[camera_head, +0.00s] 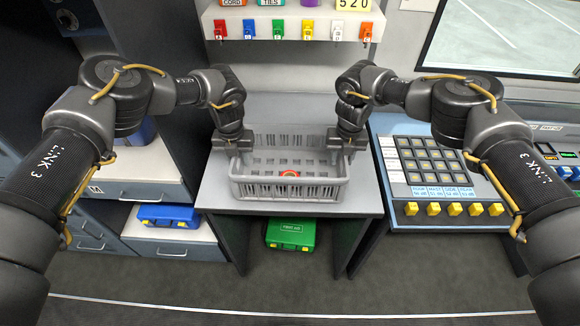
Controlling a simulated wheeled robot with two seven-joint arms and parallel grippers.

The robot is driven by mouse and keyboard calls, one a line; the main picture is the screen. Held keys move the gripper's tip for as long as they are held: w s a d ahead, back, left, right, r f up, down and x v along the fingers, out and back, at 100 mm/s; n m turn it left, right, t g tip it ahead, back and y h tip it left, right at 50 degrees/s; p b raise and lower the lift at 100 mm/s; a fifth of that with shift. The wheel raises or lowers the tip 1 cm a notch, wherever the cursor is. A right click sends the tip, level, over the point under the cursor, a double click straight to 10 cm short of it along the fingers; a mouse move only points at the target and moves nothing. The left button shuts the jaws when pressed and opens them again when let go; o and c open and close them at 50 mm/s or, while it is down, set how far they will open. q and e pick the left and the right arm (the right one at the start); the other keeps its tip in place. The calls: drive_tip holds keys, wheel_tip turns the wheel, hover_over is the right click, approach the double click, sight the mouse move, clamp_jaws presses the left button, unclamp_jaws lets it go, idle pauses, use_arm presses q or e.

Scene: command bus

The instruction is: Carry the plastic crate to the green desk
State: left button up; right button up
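The grey plastic crate (290,190) sits upright on a grey desk (215,191) in the middle of the view. A small red and orange thing (289,173) shows inside it. My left gripper (234,152) is at the crate's left end wall, and my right gripper (344,150) is at its right end wall. Both point down at the rim. Their fingertips are partly hidden by the crate, so I cannot tell whether they are closed on the walls. No green desk is in view.
A shelf with several coloured key tags (278,30) is above the desk. A button console (430,170) stands close on the right, and drawers (140,180) on the left. A green case (290,234) is under the desk and a blue case (168,215) lower left. The front floor is clear.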

use_arm(q)
drive_tip(key=shift+c, duration=0.4)
use_arm(e)
drive_tip(key=shift+c, duration=0.3)
use_arm(q)
clamp_jaws()
use_arm(e)
clamp_jaws()
use_arm(q)
drive_tip(key=shift+r, duration=0.15)
use_arm(e)
drive_tip(key=shift+r, duration=0.15)
